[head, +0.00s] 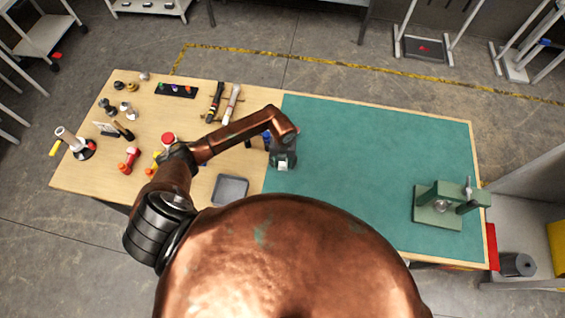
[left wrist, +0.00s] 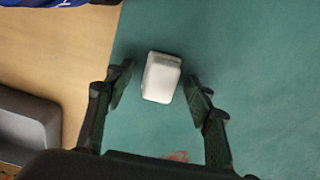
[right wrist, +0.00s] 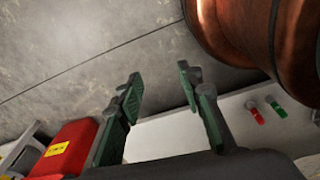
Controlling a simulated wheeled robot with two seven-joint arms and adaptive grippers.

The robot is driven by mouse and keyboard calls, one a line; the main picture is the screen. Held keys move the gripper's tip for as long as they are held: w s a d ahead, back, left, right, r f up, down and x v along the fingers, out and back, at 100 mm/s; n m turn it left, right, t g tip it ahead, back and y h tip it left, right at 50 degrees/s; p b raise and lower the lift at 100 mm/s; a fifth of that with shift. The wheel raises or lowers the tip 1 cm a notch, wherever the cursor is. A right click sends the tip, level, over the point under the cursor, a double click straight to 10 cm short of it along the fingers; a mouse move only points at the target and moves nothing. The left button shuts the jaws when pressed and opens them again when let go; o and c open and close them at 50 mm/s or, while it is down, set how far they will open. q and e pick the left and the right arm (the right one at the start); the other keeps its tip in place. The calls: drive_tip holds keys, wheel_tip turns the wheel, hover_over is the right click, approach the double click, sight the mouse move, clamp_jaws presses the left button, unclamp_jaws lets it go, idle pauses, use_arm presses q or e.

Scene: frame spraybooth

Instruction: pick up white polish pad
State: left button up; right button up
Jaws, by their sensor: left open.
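The white polish pad (left wrist: 161,77) is a small rounded white block lying on the green mat, near the mat's left edge. It also shows in the head view (head: 283,166), just under my left gripper. My left gripper (left wrist: 160,84) is open above it, with one finger on each side of the pad and a gap of mat visible on both sides. In the head view the left gripper (head: 283,163) points down at the mat. My right gripper (right wrist: 160,82) is open and empty in the right wrist view, away from the pad, over the grey floor.
The green mat (head: 375,150) is clear to the right up to a green clamp-like fixture (head: 437,205). A grey tray (head: 230,189) lies left of the pad on the wooden bench. Several bottles and tools stand farther left. A red box (right wrist: 65,150) shows near my right gripper.

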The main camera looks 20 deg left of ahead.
use_arm(q)
drive_tip(key=c, duration=1.2)
use_arm(e)
drive_tip(key=shift+s, duration=0.6)
use_arm(q)
drive_tip(key=shift+r, duration=0.15)
use_arm(e)
drive_tip(key=shift+f, duration=0.1)
